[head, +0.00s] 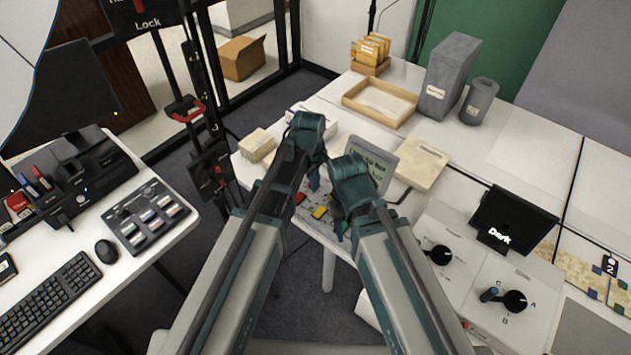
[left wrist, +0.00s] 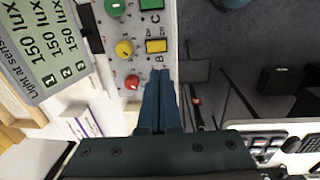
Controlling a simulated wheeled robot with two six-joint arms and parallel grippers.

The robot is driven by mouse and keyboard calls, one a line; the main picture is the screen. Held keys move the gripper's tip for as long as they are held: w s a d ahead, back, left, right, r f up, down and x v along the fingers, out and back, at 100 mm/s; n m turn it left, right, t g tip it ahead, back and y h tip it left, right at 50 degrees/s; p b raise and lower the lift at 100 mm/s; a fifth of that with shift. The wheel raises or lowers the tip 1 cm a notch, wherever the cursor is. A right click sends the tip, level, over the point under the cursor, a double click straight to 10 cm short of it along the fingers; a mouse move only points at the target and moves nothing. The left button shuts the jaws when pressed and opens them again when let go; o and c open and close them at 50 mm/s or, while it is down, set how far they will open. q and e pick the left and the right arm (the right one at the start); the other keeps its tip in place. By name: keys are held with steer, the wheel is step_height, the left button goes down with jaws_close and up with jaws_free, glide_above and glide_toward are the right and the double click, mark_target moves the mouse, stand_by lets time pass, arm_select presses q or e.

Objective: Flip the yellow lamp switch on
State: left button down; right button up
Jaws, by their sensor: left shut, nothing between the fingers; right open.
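The grey switch panel (left wrist: 137,65) carries red, yellow and green parts. In the left wrist view a round yellow part (left wrist: 124,48) sits beside a square yellow part (left wrist: 156,46); which one is the switch, and its position, I cannot tell. Yellow also shows on the panel in the head view (head: 320,212). My left gripper (left wrist: 160,75) is shut and empty, its tips just below the square yellow part and right of a round red part (left wrist: 132,82); contact is unclear. My right gripper (head: 350,178) is open beside the panel, its fingers largely hidden.
A display (left wrist: 42,55) beside the panel reads 150 lux on several lines. A small cream box (head: 257,146) and a beige folder (head: 422,165) lie nearby. A dark screen (head: 510,220) reading "Dark" and black knobs (head: 437,254) are at right.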

mark_target(323, 208)
arm_select(q)
steer(key=shift+w, duration=0.1)
steer(key=shift+w+d, duration=0.45)
steer(key=f+b, duration=0.4)
steer(key=w+f+b, duration=0.1)
steer(key=f+b, duration=0.4)
steer(key=d+f+b, duration=0.1)
steer(key=f+b, duration=0.3)
steer(key=b, duration=0.1)
steer(key=shift+w+f, duration=0.25)
steer(key=shift+f, duration=0.15)
steer(key=shift+d, duration=0.1)
